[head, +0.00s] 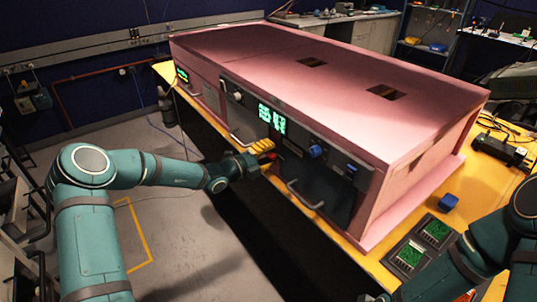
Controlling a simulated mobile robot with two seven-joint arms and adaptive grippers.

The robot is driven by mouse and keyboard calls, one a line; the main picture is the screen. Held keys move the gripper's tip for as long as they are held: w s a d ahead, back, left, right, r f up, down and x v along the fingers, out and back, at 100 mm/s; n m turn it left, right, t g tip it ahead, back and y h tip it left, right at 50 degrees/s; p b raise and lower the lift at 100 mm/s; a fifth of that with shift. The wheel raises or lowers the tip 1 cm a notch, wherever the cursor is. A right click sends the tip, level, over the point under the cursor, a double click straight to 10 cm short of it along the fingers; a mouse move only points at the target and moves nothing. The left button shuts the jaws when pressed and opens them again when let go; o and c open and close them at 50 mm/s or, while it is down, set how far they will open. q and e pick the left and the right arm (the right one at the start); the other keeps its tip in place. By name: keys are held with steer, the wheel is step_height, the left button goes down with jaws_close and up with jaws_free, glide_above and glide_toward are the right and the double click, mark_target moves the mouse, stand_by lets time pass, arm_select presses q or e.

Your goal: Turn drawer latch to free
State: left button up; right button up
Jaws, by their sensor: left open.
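A pink foam enclosure (330,75) stands on a yellow-topped bench, with a row of dark instrument panels along its front. My left gripper (270,164) is at the middle of that front, small and dark, and open. A small red part (281,155) shows beside its fingertips; I cannot tell whether it is the drawer latch or whether they touch. A yellow part (262,146) is just above the gripper. A bar handle (305,197) is on the dark drawer front to its right. My right arm enters at lower right; its gripper is not visible.
A blue knob (315,151) and green displays (271,118) are on the panels above the gripper. Green circuit boards (408,255) and a blue block (448,201) lie on the bench's right part. The floor at left is mostly clear.

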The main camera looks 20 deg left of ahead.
arm_select(q)
jaws_close()
